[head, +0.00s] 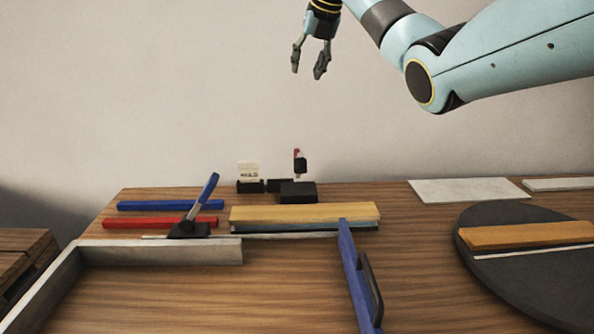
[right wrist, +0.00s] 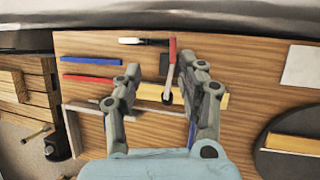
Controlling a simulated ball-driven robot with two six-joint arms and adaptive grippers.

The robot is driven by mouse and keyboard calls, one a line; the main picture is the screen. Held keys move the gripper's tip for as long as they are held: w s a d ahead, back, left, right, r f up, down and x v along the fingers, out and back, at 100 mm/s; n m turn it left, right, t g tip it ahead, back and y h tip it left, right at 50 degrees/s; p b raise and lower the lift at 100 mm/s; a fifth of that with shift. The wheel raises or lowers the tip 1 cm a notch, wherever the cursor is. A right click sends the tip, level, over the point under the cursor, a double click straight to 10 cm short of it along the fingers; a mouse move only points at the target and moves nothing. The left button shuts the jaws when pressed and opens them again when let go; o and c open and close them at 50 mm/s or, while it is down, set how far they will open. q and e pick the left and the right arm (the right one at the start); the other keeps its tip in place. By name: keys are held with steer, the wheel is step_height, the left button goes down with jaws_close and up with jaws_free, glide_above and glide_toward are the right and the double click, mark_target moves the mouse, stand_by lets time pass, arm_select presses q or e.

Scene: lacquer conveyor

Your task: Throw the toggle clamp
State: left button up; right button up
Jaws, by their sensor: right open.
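A clamp with a red-tipped upright handle (head: 297,155) stands on a black base (head: 297,192) at the back of the table. In the right wrist view its red handle (right wrist: 172,49) lies in line with the gap between my fingertips. A second lever, blue (head: 206,192), leans up and right from a black base (head: 188,230) at the left. My right gripper (head: 308,73) is open and empty, high above the back of the table. It also shows in the right wrist view (right wrist: 173,62), fingers apart. My left gripper is not in view.
A wooden strip (head: 305,212) lies in front of the red-tipped clamp. Blue (head: 170,205) and red (head: 150,223) bars lie left. A blue bar with a handle (head: 352,270) lies in front. A dark round plate (head: 520,280) stands right.

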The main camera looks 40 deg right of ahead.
steer(key=shift+g, duration=0.3)
steer(key=s+f+b+x, duration=0.1)
steer(key=b+x, duration=0.3)
steer(key=x, duration=0.4)
steer(key=s+b+x, duration=0.2)
steer(key=b+x, duration=0.3)
steer(key=x, duration=0.4)
steer(key=s+a+f+b+x, duration=0.1)
steer(key=s+b+x, duration=0.1)
steer(key=b+x, duration=0.3)
steer(key=shift+s+x, duration=0.2)
steer(key=shift+x, duration=0.7)
steer(key=shift+s+x, duration=0.15)
steer(key=shift+x, duration=0.8)
steer(key=shift+a+f, duration=0.1)
jaws_close()
